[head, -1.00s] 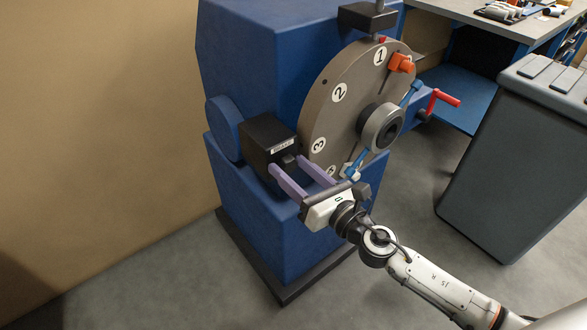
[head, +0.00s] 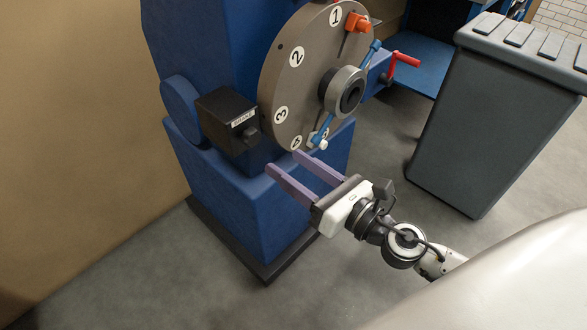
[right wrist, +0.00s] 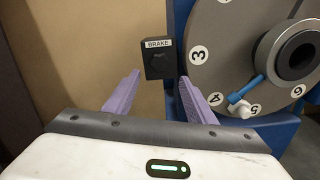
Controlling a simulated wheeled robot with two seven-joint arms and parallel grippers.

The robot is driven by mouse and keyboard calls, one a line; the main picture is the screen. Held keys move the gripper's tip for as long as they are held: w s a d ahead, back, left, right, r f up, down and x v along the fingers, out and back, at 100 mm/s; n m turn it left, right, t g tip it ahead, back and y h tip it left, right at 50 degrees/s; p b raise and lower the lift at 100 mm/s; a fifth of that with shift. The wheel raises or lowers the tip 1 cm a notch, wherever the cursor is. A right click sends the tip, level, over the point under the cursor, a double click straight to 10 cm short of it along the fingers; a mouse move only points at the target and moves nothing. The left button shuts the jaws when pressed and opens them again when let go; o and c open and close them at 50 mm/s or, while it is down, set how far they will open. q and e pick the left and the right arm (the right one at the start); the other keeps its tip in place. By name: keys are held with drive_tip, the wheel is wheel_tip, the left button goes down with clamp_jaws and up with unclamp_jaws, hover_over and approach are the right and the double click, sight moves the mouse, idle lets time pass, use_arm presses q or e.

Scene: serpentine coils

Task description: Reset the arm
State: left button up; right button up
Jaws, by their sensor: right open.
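My right gripper (head: 296,180) is open and empty, its two purple fingers apart. It is in front of the blue machine and below the black brake box (head: 229,120), clear of it in the head view. In the right wrist view the fingers (right wrist: 158,98) point towards the brake box (right wrist: 158,58), which is labelled BRAKE. The right arm reaches in from the lower right of the head view. My left gripper is not in view.
The blue machine (head: 215,190) carries a grey numbered disc (head: 290,85) with a hub, blue rods and an orange block (head: 357,23). A red crank (head: 403,60) sticks out at its right. A grey bin (head: 490,120) stands right. Grey floor is open between them.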

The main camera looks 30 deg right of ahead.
idle(0.4)
drive_tip(key=s+a+f+m+g+h, duration=0.1)
drive_tip(key=s+f+m+g, duration=0.1)
drive_tip(key=s+f+m, duration=0.3)
drive_tip(key=s+a+f+m+g+h, duration=0.1)
drive_tip(key=s+f+m+g, duration=0.2)
drive_tip(key=f+m, duration=0.8)
drive_tip(key=s+a+f+m+g+h, duration=0.1)
drive_tip(key=s+f+m, duration=0.7)
drive_tip(key=m, duration=1)
drive_tip(key=shift+a+f+m+g+h+p, duration=0.25)
drive_tip(key=shift+a+m+g+p, duration=0.2)
drive_tip(key=shift+g, duration=0.75)
drive_tip(key=shift+s, duration=0.1)
